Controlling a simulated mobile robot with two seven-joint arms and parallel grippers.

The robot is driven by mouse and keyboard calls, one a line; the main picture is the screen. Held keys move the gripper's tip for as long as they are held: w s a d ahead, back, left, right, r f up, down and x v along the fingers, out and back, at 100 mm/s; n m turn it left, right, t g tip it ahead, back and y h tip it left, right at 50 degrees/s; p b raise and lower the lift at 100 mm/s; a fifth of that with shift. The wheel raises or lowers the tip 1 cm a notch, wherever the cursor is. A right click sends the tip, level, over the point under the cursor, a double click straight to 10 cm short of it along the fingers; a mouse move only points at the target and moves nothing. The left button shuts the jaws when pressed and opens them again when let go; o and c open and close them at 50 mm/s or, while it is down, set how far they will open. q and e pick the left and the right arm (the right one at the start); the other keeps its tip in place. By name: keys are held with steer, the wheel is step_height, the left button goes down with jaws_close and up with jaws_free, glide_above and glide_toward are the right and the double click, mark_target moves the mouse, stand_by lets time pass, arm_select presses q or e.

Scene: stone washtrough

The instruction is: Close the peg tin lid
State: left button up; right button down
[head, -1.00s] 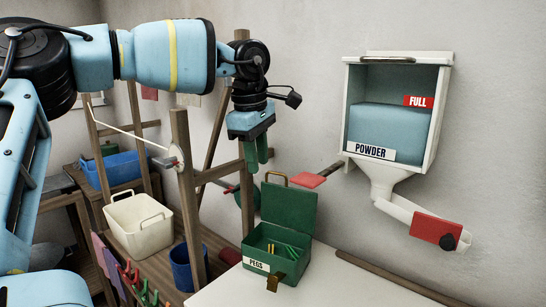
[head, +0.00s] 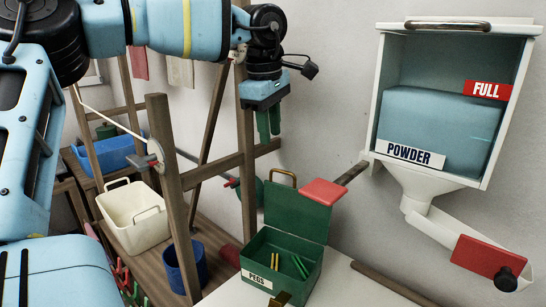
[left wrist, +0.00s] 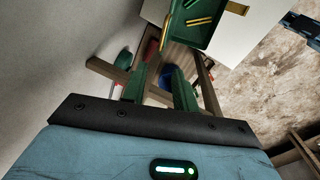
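The green peg tin (head: 257,271), labelled PEGS, stands on the pale worktop with yellow and green pegs inside. Its lid (head: 296,212) stands open, raised at the back, with a brass handle (head: 281,178) above it. A brass tab (head: 280,298) is at its front. The tin (left wrist: 216,42) also shows at the top of the left wrist view. My left gripper (head: 268,137) hangs fingers-down above and left of the lid in the head view, apart from it. In the left wrist view its green fingers (left wrist: 158,76) are spread with nothing between them. My right gripper is not in view.
A white powder dispenser (head: 505,120) with a red-ended chute hangs on the wall at right. A red paddle (head: 323,192) juts out behind the lid. Wooden posts (head: 170,190), a cream tub (head: 130,215) and a blue bucket (head: 178,268) stand left. Worktop (head: 340,285) is clear right of the tin.

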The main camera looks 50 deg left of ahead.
arm_select(q)
glide_above(272, 183)
steer(key=shift+f, duration=3.85)
steer(key=shift+c, duration=0.4)
jaws_close()
